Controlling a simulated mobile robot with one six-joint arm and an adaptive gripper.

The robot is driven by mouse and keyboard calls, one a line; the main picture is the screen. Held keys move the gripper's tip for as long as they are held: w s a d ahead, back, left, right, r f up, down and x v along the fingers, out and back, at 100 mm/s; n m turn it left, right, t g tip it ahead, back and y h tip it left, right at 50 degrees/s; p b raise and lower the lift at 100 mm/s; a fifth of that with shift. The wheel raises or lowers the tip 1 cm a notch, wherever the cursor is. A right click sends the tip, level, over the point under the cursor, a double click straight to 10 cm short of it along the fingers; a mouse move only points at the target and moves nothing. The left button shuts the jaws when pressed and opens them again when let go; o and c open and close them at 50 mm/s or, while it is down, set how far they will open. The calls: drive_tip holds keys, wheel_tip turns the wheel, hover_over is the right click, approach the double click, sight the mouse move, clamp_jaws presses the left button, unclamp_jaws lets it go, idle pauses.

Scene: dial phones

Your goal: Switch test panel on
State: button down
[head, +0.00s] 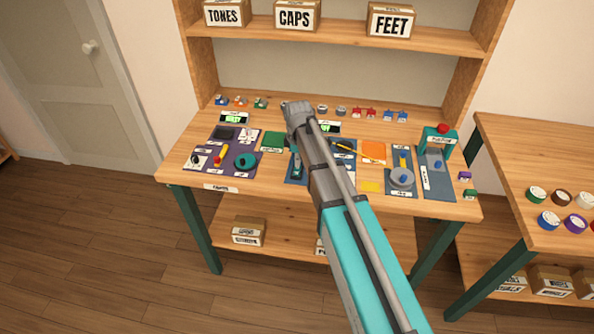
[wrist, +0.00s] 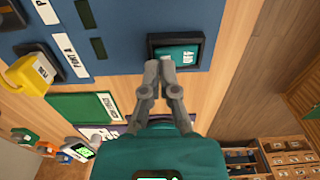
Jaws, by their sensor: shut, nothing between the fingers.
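The test panel appears to be the blue panel (wrist: 128,25) at the top of the wrist view, with a teal rocker switch (wrist: 180,54) in a black frame near its edge. The rocker carries a white label that is too small and turned to read surely. My gripper (wrist: 160,63) is shut and empty, its fingertips at the near edge of the rocker; I cannot tell whether they touch it.
A green mat (head: 273,141) and a purple mat (head: 212,147) lie to the left. An orange mat (head: 373,151) and a stand with a red knob (head: 442,129) are to the right. Small parts line the back. A yellow piece (wrist: 30,75) stands at the wrist view's left.

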drive_tip(key=shift+f+b, duration=0.55)
idle(0.4)
drive_tip(key=shift+r, duration=0.1)
drive_tip(key=shift+r+p, duration=3.45)
drive_tip(key=shift+p, duration=0.1)
drive_tip(key=s+d+m, duration=1.4)
drive_tip(key=s+m, duration=0.1)
drive_tip(key=s, duration=0.4)
drive_tip(key=shift+s+d+m, duration=0.2)
drive_tip(key=shift+m, duration=0.2)
